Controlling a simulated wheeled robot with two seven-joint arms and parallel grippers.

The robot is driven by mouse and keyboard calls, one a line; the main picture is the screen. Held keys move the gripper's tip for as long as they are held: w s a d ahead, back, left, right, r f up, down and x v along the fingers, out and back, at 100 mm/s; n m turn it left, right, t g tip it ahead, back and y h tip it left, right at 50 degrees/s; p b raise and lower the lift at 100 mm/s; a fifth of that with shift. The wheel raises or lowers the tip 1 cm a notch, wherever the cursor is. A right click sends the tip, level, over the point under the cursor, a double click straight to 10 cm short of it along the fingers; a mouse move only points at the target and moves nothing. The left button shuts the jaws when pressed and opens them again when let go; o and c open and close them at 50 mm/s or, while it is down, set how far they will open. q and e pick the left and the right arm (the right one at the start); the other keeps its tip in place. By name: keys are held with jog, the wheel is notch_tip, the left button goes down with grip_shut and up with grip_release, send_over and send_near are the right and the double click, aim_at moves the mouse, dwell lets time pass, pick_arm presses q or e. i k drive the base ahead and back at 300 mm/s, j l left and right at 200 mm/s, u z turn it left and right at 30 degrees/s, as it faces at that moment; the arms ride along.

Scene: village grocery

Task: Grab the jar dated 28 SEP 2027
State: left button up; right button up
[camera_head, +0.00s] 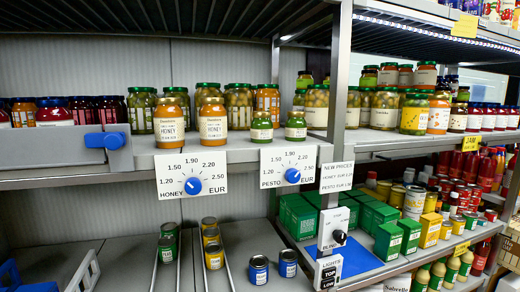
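No date can be read on any jar, so I cannot tell which one bears 28 SEP 2027. Two amber honey jars with green lids, a left honey jar (169,122) and a right honey jar (213,122), stand upright at the front of the middle shelf. A left pesto jar (261,127) and a right pesto jar (295,127), small and green, stand to their right. More jars stand behind, partly hidden. A row of red jars (55,113) is at the left behind a grey barrier. Neither of my grippers is in view.
A grey barrier with a blue knob (105,141) blocks the left shelf front. Honey dial (193,186) and pesto dial (292,175) hang on the shelf edge. Several cans stand on the lower shelf, including a blue can (259,270).

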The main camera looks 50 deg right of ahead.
aim_at(474, 119)
jog(key=k+l+z, duration=0.25)
jog(key=l, duration=0.45)
jog(key=k+l+z, duration=0.2)
jog(key=l, duration=0.5)
jog(key=l+z, duration=0.25)
jog(key=l, duration=0.5)
jog(key=k+l+z, duration=0.2)
jog(key=l, duration=0.6)
jog(key=i+l+z, duration=0.1)
jog(key=l+z, duration=0.15)
jog(key=l, duration=0.5)
jog(key=i+l+z, duration=0.1)
jog(key=l+z, duration=0.15)
jog(key=l, duration=0.5)
jog(key=i+l+z, duration=0.2)
jog(key=l, duration=0.55)
jog(key=k+l, duration=0.05)
